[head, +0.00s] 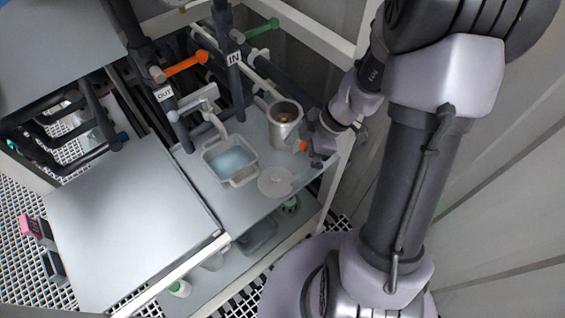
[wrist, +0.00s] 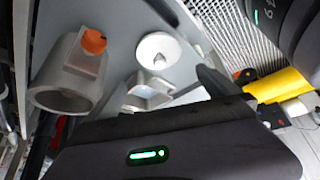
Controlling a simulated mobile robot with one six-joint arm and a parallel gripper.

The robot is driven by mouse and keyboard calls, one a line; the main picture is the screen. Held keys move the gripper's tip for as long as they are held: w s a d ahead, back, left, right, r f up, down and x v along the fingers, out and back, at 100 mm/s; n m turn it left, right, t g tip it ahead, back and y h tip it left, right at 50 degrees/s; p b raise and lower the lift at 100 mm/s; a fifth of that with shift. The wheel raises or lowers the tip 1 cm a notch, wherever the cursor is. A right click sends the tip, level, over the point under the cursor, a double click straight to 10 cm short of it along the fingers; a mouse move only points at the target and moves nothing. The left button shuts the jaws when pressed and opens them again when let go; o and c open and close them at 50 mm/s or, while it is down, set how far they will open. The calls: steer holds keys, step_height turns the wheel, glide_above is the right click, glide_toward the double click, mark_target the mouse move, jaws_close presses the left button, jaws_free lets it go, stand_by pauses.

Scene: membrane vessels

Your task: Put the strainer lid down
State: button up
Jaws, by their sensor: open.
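The strainer lid (head: 275,181) is a pale grey disc lying on the grey shelf, at the front right of the basin. In the wrist view the lid (wrist: 158,50) shows a small raised point at its centre. The strainer body (head: 284,128) is an open metal cylinder standing behind the lid, with an orange knob (head: 303,146) on its side. It also shows in the wrist view (wrist: 55,98). My gripper (head: 319,153) is open, to the right of the strainer body and apart from the lid. Nothing shows between its fingers, though they are partly hidden.
A white basin (head: 245,180) with bluish liquid sits left of the lid under a grey tap (head: 212,118). Pipes with an orange handle (head: 186,65) and a green handle (head: 262,27) stand behind. A broad bare grey top (head: 125,225) lies to the left.

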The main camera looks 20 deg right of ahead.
steer(key=s+a+r+m+t+h, duration=0.1)
steer(key=s+a+r+m, duration=0.2)
steer(key=r+m, duration=0.3)
steer(key=s+a+r+m+t+h, duration=0.1)
steer(key=s+a+r+m, duration=0.2)
steer(key=r+m, duration=0.3)
steer(key=s+a+r+m+t+h, duration=0.1)
steer(key=s+a+r+m+t, duration=0.1)
steer(key=s+r+m, duration=0.3)
step_height(320, 180, up, 4)
steer(key=shift+s+a+r+m+h, duration=0.15)
steer(key=shift+a+m+h, duration=0.3)
steer(key=shift+m, duration=0.65)
